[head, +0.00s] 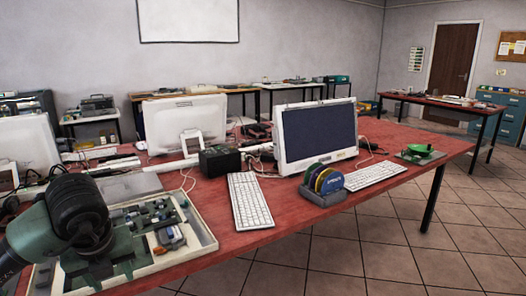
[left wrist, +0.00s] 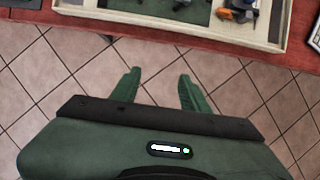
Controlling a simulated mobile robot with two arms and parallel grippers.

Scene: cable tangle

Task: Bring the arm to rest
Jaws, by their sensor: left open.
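My left gripper (head: 97,268) is dark green and shows at the lower left of the head view, in front of a shallow tray (head: 207,235). In the left wrist view its two fingers (left wrist: 159,82) are spread apart with only tiled floor between them. It holds nothing there. The red table's front edge (left wrist: 60,22) and the tray lie beyond the fingertips in that view. My left arm (head: 75,210) covers part of the tray in the head view. My right gripper shows in neither view.
The red table (head: 290,228) carries white monitors, including one with a dark screen (head: 305,135), a keyboard (head: 249,201), a holder with coloured discs (head: 326,184) and a black box (head: 220,161). Thin cables (head: 190,180) lie among them. Tiled floor (head: 400,245) is open at the right.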

